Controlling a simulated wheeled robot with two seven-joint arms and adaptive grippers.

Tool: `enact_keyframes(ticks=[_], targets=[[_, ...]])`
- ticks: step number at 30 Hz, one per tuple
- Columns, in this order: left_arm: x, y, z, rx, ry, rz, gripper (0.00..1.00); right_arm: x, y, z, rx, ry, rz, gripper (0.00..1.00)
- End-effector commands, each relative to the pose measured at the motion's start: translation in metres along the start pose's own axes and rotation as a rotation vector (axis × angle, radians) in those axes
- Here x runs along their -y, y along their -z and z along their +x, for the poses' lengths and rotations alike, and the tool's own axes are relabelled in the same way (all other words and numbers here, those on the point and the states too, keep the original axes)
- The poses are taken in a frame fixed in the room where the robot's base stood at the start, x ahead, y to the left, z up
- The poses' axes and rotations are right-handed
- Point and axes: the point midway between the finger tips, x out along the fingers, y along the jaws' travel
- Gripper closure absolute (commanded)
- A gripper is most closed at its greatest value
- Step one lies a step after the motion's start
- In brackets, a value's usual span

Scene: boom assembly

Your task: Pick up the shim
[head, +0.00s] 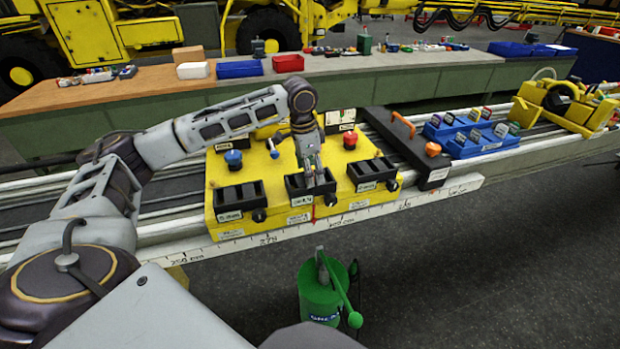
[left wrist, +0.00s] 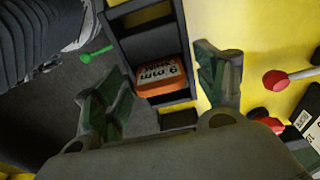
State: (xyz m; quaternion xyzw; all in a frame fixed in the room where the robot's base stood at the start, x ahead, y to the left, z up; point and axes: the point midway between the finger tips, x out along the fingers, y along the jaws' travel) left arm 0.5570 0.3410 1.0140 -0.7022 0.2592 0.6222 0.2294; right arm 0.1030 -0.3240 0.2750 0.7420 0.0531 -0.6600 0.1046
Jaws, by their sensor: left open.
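The shim is an orange block marked "9 mm" (left wrist: 158,74), seen in the left wrist view. It sits in a black slotted holder (left wrist: 148,45), apparently the middle one on the yellow fixture (head: 285,217). My left gripper (head: 316,180) is over that middle holder in the head view and hides most of what is in it. In the left wrist view my left gripper (left wrist: 156,82) is open, with one finger on each side of the shim and a gap to both. My right gripper is not in view.
Black holders stand left (head: 240,197) and right (head: 372,172) of the middle one. Blue racks (head: 468,132) with several coloured blocks lie farther right. A green can (head: 320,298) stands below, in front.

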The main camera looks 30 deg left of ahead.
Motion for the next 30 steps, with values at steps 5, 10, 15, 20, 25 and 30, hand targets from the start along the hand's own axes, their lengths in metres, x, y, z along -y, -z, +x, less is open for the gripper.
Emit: enact_keyframes(ticks=[5, 10, 15, 20, 25, 30], targets=[[0.0, 0.0, 0.0, 0.0, 0.0, 0.0, 0.29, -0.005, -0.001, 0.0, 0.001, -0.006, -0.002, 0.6], [0.0, 0.0, 0.0, 0.0, 0.0, 0.0, 0.29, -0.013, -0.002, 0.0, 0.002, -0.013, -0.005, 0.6], [0.0, 0.0, 0.0, 0.0, 0.0, 0.0, 0.44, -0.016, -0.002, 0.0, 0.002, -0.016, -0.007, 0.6], [0.0, 0.0, 0.0, 0.0, 0.0, 0.0, 0.65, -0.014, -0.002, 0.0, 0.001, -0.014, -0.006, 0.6], [0.0, 0.0, 0.0, 0.0, 0.0, 0.0, 0.73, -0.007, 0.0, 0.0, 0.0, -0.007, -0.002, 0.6], [0.0, 0.0, -0.001, 0.0, 0.0, 0.0, 0.74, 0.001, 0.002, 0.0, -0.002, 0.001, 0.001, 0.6]])
